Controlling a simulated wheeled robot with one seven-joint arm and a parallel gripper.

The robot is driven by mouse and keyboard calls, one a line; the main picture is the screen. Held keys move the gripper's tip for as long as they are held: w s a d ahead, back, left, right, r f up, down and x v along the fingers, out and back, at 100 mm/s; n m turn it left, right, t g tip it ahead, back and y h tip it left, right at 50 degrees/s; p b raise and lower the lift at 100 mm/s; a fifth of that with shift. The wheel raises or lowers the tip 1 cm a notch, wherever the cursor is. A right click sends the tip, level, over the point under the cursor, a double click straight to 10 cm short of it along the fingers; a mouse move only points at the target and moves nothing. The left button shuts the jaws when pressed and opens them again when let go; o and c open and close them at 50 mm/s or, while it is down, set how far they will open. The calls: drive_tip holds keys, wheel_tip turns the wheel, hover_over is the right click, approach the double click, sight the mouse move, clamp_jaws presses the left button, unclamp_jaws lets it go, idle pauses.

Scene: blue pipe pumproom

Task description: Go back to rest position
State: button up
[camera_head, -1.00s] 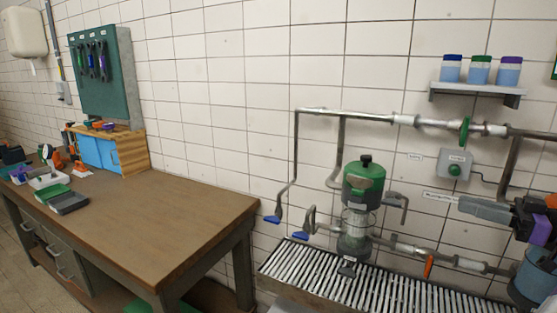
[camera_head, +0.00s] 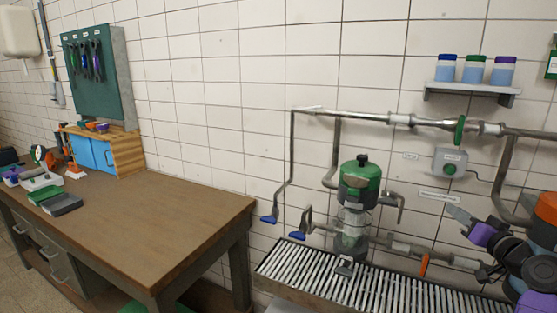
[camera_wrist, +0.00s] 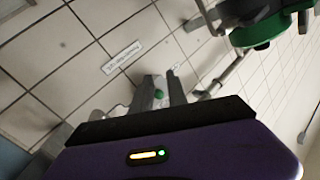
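My gripper (camera_head: 462,218) is at the right of the head view, in front of the tiled wall and beside the pipework. In the wrist view its two grey fingers (camera_wrist: 158,88) stand apart, with nothing held between them. A small green thing shows in the gap, beyond the fingertips. The green-topped pump (camera_head: 360,185) with a clear glass body stands upright to the left of my gripper, apart from it. Part of the green pump also shows at the upper right of the wrist view (camera_wrist: 262,30).
A slatted metal grate (camera_head: 330,275) lies under the pipes. A green-button box (camera_head: 450,163) is on the wall near my arm. A wooden workbench (camera_head: 150,225) with tools stands at left, its near part clear.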

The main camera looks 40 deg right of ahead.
drive_tip(key=w+a+f+n, duration=0.1)
drive_tip(key=a+f, duration=0.3)
drive_tip(key=a, duration=0.5)
drive_tip(key=a+f+n, duration=0.1)
drive_tip(key=a+f, duration=0.3)
drive_tip(key=a, duration=0.5)
drive_tip(key=w+a+f+n, duration=0.1)
drive_tip(key=a+f, duration=0.3)
drive_tip(key=a, duration=0.5)
drive_tip(key=s+a+n+t+y, duration=0.2)
drive_tip(key=s+a+n, duration=0.1)
drive_tip(key=a, duration=0.7)
drive_tip(key=s+a+n+t+y, duration=0.1)
drive_tip(key=s+a+n+y, duration=0.15)
drive_tip(key=a, duration=0.65)
drive_tip(key=s+a+f+n+g+y, duration=0.2)
drive_tip(key=s+a+y, duration=0.4)
drive_tip(key=s+a, duration=0.3)
drive_tip(key=shift+a+f+n, duration=0.35)
drive_tip(key=shift+a+n, duration=0.3)
drive_tip(key=shift+a, duration=0.4)
drive_tip(key=shift+s, duration=0.1)
